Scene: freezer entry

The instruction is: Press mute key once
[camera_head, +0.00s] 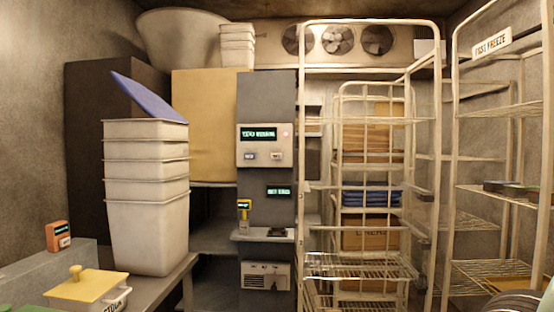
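A pale control panel (265,146) is mounted on a dark grey column in the middle of the view. Its green-lit display (259,134) shows text that is too small to read surely, and a small reddish light (286,134) sits to the right of it. Below the display are two small keys side by side: a blue-labelled left key (249,156) and a pale right key (276,156). Their labels are too blurred to tell which is the mute key. My gripper is not in view, and nothing is touching the panel.
A stack of white tubs (146,225) with a tilted blue lid (150,97) stands left of the panel. A wire rack (360,265) stands right. A shelf (258,236) juts out below the panel. A yellow-lidded container (88,287) and an orange device (59,236) are lower left.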

